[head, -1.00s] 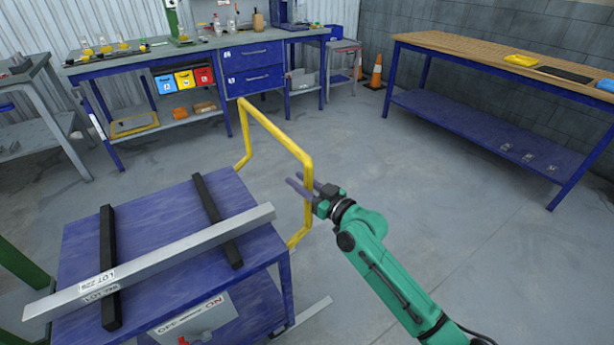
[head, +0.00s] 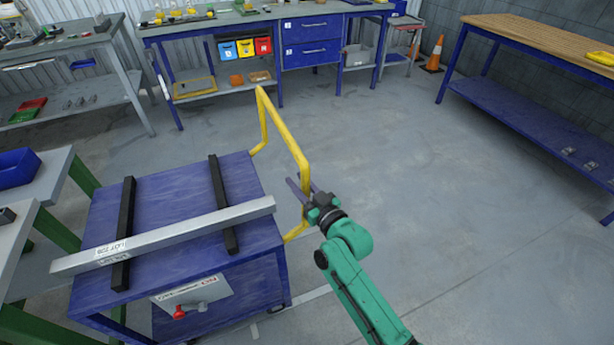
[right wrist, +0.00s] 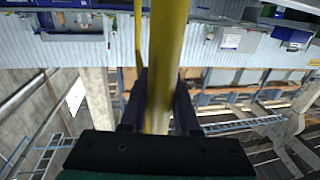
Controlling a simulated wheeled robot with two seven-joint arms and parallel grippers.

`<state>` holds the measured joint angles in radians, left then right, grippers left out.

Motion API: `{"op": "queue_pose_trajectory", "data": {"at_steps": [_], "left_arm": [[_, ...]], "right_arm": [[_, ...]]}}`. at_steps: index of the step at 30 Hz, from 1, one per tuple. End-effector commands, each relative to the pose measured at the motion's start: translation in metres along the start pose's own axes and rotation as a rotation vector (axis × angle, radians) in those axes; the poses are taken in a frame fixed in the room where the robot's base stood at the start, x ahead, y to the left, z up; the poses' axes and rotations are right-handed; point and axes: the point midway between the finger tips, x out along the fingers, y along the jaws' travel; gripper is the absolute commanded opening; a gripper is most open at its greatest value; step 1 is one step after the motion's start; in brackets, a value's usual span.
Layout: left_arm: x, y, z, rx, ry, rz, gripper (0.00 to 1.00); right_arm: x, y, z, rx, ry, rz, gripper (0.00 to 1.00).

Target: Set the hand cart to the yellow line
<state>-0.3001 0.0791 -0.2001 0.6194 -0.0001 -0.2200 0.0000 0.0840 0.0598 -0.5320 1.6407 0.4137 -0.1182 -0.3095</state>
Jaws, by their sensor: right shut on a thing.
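The hand cart (head: 180,195) is blue, with two black cross bars on its top and a yellow tube handle (head: 283,130) on its right side. A long grey metal bar (head: 185,232) with a lot label lies across the black bars. My right gripper (head: 304,193) is shut on the upright part of the handle nearest me. In the right wrist view the yellow tube (right wrist: 165,60) runs between the two dark fingers. My left gripper is not in view. I cannot make out a yellow line on the floor.
A grey table (head: 50,185) with green legs stands close to the cart's left side. A blue bench (head: 310,55) with coloured bins stands at the back. A wood-topped bench (head: 550,40) and an orange cone (head: 434,55) are at the right. The middle floor is clear.

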Motion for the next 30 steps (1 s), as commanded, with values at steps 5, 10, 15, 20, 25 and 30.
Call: {"op": "queue_pose_trajectory", "data": {"at_steps": [5,10,15,20,25,30], "left_arm": [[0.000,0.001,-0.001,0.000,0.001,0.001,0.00],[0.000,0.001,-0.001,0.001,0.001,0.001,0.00],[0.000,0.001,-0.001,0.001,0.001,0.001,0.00],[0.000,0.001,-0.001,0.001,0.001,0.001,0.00],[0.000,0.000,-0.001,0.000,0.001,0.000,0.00],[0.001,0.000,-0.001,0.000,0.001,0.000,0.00]], "right_arm": [[0.000,-0.003,0.002,0.001,-0.002,-0.001,0.00],[0.000,-0.002,0.002,0.001,-0.002,-0.001,0.00],[0.000,-0.002,0.001,0.001,-0.001,0.000,0.59],[0.000,-0.002,0.001,0.000,0.000,0.000,0.59],[-0.004,-0.001,0.001,0.000,0.000,0.000,0.59],[-0.032,-0.002,0.002,0.000,-0.002,-0.001,0.59]]}}
